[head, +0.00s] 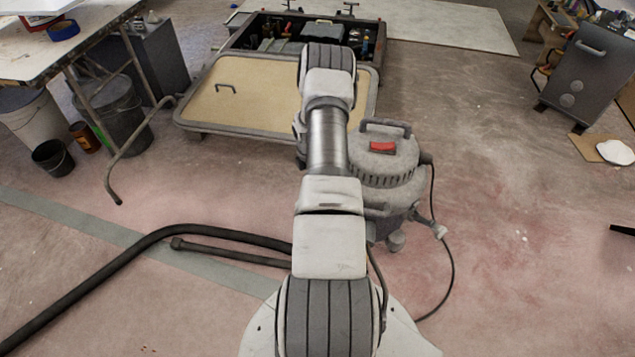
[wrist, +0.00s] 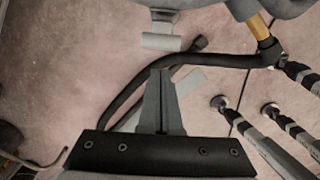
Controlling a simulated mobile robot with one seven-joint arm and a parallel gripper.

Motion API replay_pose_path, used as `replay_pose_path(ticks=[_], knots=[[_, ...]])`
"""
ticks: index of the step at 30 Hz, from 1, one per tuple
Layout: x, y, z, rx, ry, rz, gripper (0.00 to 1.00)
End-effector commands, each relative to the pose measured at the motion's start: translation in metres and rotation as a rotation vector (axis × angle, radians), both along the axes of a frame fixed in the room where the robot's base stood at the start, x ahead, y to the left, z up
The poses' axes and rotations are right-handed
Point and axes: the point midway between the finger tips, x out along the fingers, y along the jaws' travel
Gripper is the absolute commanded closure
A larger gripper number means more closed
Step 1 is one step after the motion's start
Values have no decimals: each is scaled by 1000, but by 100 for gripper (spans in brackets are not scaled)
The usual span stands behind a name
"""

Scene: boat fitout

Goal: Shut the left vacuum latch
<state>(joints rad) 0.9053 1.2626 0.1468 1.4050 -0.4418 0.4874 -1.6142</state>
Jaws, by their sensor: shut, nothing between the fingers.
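The grey round vacuum (head: 385,160) with a red switch stands on the floor right of my arm in the head view. My arm covers its left side there. In the wrist view, part of a grey body, likely the vacuum (wrist: 290,8), crosses the top right. A pale flat tab on a grey bracket, likely the left latch (wrist: 162,41), sticks out at the top centre. My gripper (wrist: 161,73) is shut and empty, its tips below the tab in the picture and apparently apart from it. The head view does not show the gripper.
A black hose (head: 150,245) lies on the floor at the left and joins a fitting (wrist: 268,50) in the wrist view. A tan hatch panel (head: 250,105) and an open tool crate (head: 235,40) lie behind. Floor to the right (head: 520,230) is mostly clear, apart from a cable.

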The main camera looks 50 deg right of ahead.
Motion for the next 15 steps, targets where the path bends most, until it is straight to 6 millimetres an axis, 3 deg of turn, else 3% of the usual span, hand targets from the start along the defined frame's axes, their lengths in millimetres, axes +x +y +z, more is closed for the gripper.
replay_pose_path(ticks=[1,6,15], knots=[[-3,-7,17,0,-3,-5,100],[-10,-21,44,4,-2,-2,100],[-15,-31,63,7,0,1,100]])
